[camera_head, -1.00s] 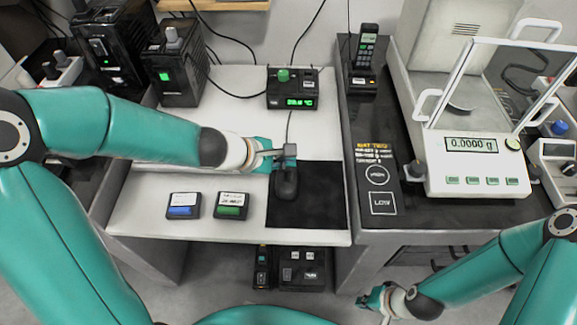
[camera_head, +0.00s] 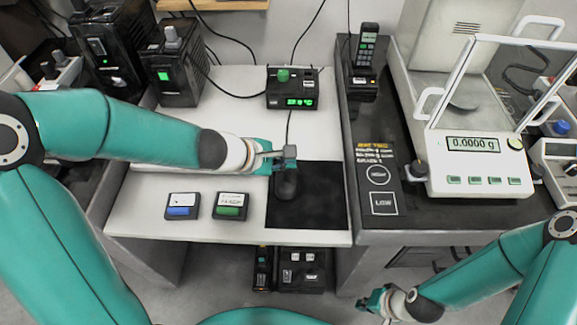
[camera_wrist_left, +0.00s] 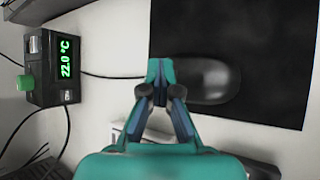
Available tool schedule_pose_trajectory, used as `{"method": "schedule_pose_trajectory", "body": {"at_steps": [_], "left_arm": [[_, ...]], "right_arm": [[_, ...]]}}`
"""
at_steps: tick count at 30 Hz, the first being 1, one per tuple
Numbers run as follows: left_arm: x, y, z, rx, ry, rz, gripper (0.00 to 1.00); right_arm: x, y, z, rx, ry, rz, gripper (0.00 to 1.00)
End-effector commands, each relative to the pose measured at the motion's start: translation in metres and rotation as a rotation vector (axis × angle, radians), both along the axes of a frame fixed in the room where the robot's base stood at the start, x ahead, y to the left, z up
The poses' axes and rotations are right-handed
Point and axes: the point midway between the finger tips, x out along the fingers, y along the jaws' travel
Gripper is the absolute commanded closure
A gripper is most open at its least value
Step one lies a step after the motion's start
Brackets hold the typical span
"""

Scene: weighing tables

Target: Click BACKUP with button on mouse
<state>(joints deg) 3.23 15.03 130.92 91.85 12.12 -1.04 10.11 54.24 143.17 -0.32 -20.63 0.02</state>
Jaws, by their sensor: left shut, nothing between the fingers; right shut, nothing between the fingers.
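A dark computer mouse (camera_head: 285,186) lies on a black mat (camera_head: 322,190) on the white table. It also shows in the left wrist view (camera_wrist_left: 212,82). My left gripper (camera_head: 285,168) is shut and empty, with its fingertips over the cable end of the mouse; in the left wrist view its tips (camera_wrist_left: 160,66) overlap the mouse's edge. I cannot tell whether they touch it. My right gripper (camera_head: 372,302) is shut and empty, low in front of the right table. No legible BACKUP label shows.
Two small boxes, one with a blue button (camera_head: 180,211) and one with a green button (camera_head: 229,211), stand left of the mat. A temperature display (camera_head: 292,101) stands behind. A balance (camera_head: 470,150) and a black panel (camera_head: 380,200) are on the right table.

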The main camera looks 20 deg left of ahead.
Motion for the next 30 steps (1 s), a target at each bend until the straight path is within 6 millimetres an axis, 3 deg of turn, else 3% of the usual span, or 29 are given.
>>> {"method": "schedule_pose_trajectory", "body": {"at_steps": [13,25,30], "left_arm": [[0.0,0.0,0.015,0.001,0.001,0.0,1.0],[0.0,0.0,0.017,0.0,0.001,-0.001,1.0],[0.0,0.0,0.028,0.001,0.0,-0.001,1.0]], "right_arm": [[0.0,0.0,0.014,0.0,0.0,0.0,1.0],[0.0,0.0,0.015,0.0,0.0,0.0,1.0],[0.0,0.0,0.025,0.0,0.0,0.0,1.0]]}}
